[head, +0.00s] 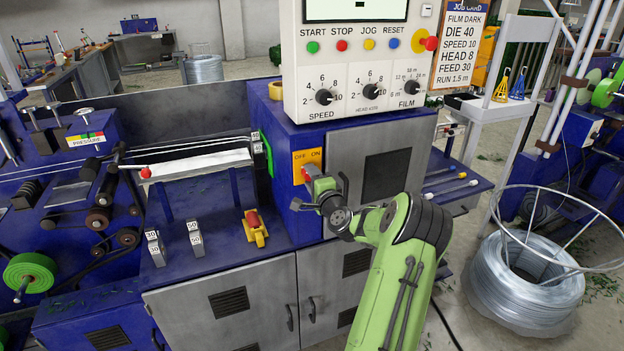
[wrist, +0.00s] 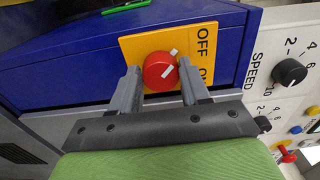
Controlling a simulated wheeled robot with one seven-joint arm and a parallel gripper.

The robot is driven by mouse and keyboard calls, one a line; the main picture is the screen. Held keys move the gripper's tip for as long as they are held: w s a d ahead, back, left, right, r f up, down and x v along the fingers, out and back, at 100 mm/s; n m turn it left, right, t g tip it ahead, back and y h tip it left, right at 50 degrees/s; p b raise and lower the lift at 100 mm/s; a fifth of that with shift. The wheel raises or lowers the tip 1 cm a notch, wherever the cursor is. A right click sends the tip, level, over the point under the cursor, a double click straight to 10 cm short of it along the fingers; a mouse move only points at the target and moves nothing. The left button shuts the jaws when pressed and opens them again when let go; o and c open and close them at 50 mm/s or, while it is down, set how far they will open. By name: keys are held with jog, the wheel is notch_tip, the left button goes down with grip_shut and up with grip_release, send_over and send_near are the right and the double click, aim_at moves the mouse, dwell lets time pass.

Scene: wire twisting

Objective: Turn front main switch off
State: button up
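The front main switch is a round red knob (wrist: 158,74) on a yellow plate (wrist: 134,50) lettered OFF and ON. In the wrist view the OFF word is at the top and ON is partly hidden by my finger. White marks show on the knob's face and its upper right edge, the edge on the OFF side. My gripper (wrist: 162,84) is open, one finger on each side of the knob; I cannot tell whether they touch it. In the head view the yellow plate (head: 301,157) is on the blue cabinet, with the knob largely hidden by my gripper (head: 311,184).
A control panel (head: 345,60) with dials and buttons overhangs above the switch. A grey door (head: 345,140) is to its right. A yellow-red clamp (head: 254,228) and small numbered blocks (head: 195,238) stand on the blue deck. A wire coil (head: 525,280) lies at the right.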

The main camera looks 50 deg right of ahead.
jog(key=o, duration=0.4)
jog(key=shift+c, duration=0.2)
jog(key=b+v, duration=0.3)
jog(key=v, duration=1.2)
jog(key=shift+s+a, duration=0.2)
jog(key=shift+s, duration=0.15)
jog(key=shift+f, duration=0.1)
